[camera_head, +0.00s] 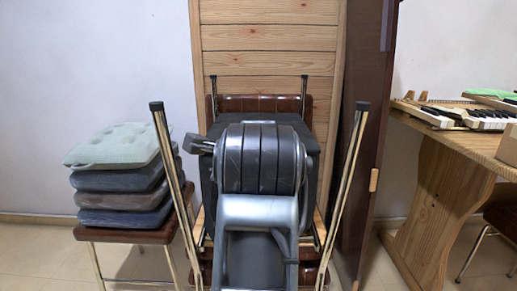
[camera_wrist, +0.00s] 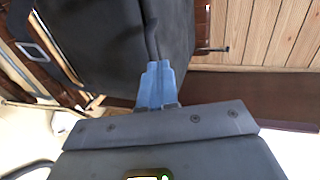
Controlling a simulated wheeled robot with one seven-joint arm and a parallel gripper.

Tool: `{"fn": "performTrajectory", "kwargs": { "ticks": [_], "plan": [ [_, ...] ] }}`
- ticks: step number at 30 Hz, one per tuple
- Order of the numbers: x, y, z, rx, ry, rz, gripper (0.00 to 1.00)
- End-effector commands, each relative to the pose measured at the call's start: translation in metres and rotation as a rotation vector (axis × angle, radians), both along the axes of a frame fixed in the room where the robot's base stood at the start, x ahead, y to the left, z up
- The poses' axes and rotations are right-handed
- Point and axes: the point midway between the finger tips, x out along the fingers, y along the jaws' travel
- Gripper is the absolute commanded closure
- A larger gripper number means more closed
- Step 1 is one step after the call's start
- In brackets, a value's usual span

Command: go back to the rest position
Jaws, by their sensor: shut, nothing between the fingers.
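My gripper (camera_wrist: 157,70) shows in the wrist view, with its bluish fingers together and nothing between them. The fingertips appear in front of a dark surface, and I cannot tell whether they touch it. In the head view my grey arm rises in the middle and the gripper itself is hidden. The piano keys (camera_head: 478,117) lie on the wooden table (camera_head: 440,185) at the far right, well apart from my arm.
A stool with a stack of cushions (camera_head: 120,188) stands at the left. Upturned chair legs (camera_head: 347,180) rise on both sides of my arm. Wooden panelling (camera_head: 268,40) and a dark brown panel (camera_head: 365,110) stand behind. Bare floor shows between that panel and the table.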

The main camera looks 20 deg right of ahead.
Motion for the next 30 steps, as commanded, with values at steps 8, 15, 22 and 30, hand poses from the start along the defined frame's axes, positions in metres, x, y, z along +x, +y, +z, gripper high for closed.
{"fn": "performTrajectory", "kwargs": {
  "ticks": [8, 15, 22, 30],
  "plan": [
    [-0.039, 0.017, 0.02, 0.0, -0.008, 0.002, 1.0],
    [-0.055, 0.022, 0.025, 0.0, -0.008, 0.0, 1.0],
    [-0.054, 0.015, 0.023, -0.071, -0.018, 0.015, 1.0],
    [-0.054, -0.015, 0.011, -0.439, -0.051, 0.107, 1.0]
  ]
}}
